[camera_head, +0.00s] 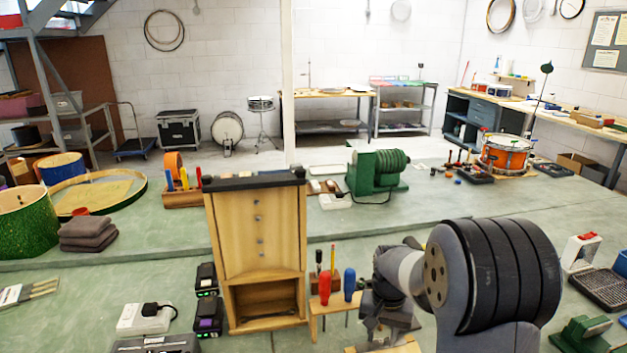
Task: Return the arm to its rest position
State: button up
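My arm (497,275) comes in from the lower right of the head view, its large dark grey ribbed joint nearest the camera. My gripper (386,326) hangs low beyond it, partly hidden by the arm's own links. It is beside the small wooden tool rack (335,305) that holds a red-handled screwdriver (324,288) and a blue-handled screwdriver (349,284). The fingertips do not show clearly, so whether they are open or hold anything cannot be told.
A tall wooden cabinet (257,235) stands left of the rack. Black chargers (207,300) and a white power box (146,318) lie left of it. A black grate (603,289) and green device (581,334) are at right.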

jog(key=n, duration=0.8)
jog(key=shift+p, duration=0.4)
jog(key=shift+s, duration=0.15)
